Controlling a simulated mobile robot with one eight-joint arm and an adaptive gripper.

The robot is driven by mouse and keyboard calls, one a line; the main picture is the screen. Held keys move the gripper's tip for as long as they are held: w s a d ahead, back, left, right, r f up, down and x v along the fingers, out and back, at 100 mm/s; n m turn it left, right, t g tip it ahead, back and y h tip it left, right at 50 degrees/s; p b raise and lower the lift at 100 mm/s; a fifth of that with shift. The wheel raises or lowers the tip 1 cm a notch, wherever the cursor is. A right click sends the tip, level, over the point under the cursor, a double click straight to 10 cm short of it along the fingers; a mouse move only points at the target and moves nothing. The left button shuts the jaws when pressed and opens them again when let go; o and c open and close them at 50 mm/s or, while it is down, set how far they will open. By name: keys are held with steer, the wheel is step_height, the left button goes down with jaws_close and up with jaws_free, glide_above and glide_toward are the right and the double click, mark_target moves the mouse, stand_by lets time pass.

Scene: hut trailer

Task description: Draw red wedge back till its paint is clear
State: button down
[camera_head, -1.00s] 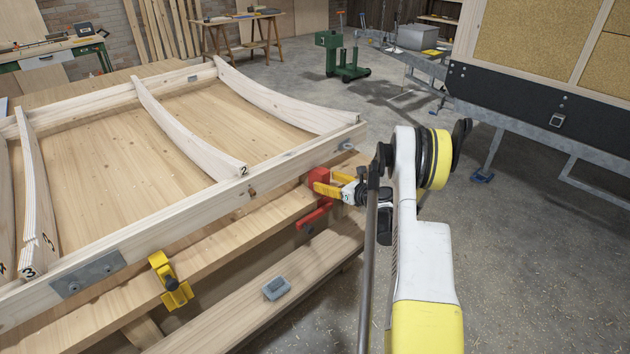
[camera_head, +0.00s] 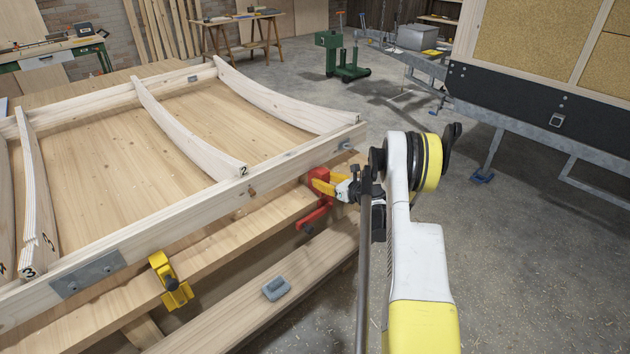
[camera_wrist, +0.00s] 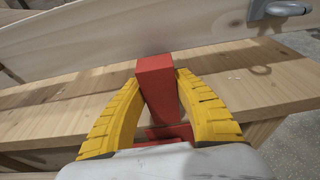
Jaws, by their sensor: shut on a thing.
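The red wedge (camera_wrist: 156,88) is a red block between the two yellow fingers of my gripper (camera_wrist: 155,76) in the wrist view. The fingers are shut on its sides, and its upper end is close to the pale frame rail behind it. In the head view the red wedge (camera_head: 318,174) shows at the rail's right part, with my gripper (camera_head: 322,184) on it. A red holder (camera_head: 313,218) is fixed at the bench edge below; more red (camera_wrist: 170,132) shows under the wedge in the wrist view. Whether the wedge touches the rail is hard to tell.
The wooden frame rail (camera_head: 215,205) runs along the bench top (camera_head: 225,225). A yellow clamp (camera_head: 170,280) sits at the bench edge on the left. A grey block (camera_head: 276,288) lies on the lower plank (camera_head: 240,318). Open floor (camera_head: 530,270) lies to the right.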

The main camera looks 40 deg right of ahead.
steer(key=shift+s, duration=0.2)
steer(key=shift+f+v, duration=0.15)
steer(key=shift+v, duration=0.55)
steer(key=shift+f+v, duration=0.15)
steer(key=shift+v, duration=0.5)
steer(key=c, duration=0.8)
jaws_free()
steer(key=shift+s, duration=0.1)
steer(key=shift+r+v, duration=0.2)
steer(key=shift+v, duration=1.05)
steer(key=shift+r+v, duration=0.2)
steer(key=shift+v, duration=1)
steer(key=shift+r+v, duration=0.2)
steer(key=shift+v, duration=1.05)
